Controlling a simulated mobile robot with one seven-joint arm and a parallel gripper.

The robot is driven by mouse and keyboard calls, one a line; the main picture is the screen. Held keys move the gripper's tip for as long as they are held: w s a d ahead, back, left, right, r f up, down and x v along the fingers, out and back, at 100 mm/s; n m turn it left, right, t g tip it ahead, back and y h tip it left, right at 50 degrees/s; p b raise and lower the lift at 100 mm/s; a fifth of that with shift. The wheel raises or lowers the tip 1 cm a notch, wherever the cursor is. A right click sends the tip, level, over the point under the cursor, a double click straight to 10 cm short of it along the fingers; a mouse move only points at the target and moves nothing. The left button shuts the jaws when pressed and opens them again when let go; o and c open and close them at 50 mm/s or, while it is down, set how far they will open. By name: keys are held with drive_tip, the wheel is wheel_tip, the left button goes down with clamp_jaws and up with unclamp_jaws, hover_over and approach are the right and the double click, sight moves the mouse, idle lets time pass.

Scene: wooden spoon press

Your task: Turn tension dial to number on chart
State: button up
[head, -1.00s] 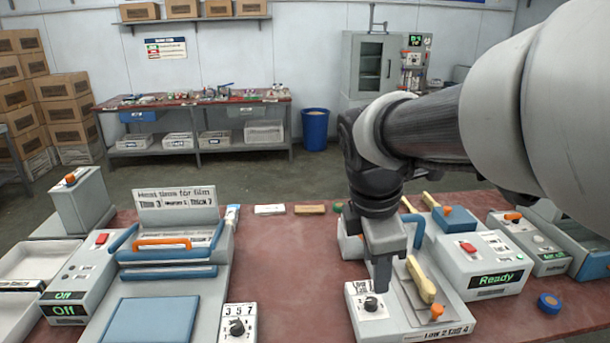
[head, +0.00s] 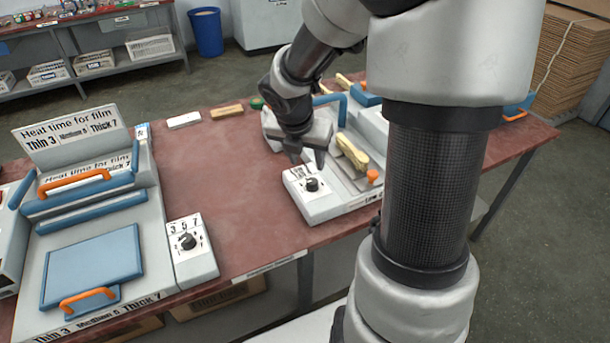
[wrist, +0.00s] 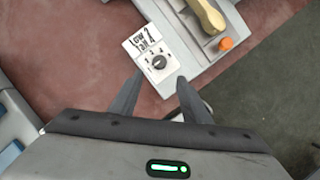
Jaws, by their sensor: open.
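A small black dial (head: 312,184) sits on the white front corner of a grey press unit (head: 330,208) on the table. My gripper (head: 307,162) is open and points down just above the dial. In the wrist view the two fingers (wrist: 160,79) stand apart on either side of the dial's line, with nothing between them. I cannot tell whether they touch it.
A yellow wooden handle (head: 352,151) and an orange knob (head: 373,176) stand close right of the dial. A second dial box (head: 190,246) marked 3, 5, 7 and a blue heat press (head: 92,265) are at left. Bare red tabletop (head: 225,170) lies between.

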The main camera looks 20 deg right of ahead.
sight(312, 181)
drive_tip(key=b+x, duration=0.4)
drive_tip(key=x, duration=0.8)
drive_tip(key=shift+a, duration=0.15)
drive_tip(key=shift+c, duration=0.3)
drive_tip(key=c, duration=1)
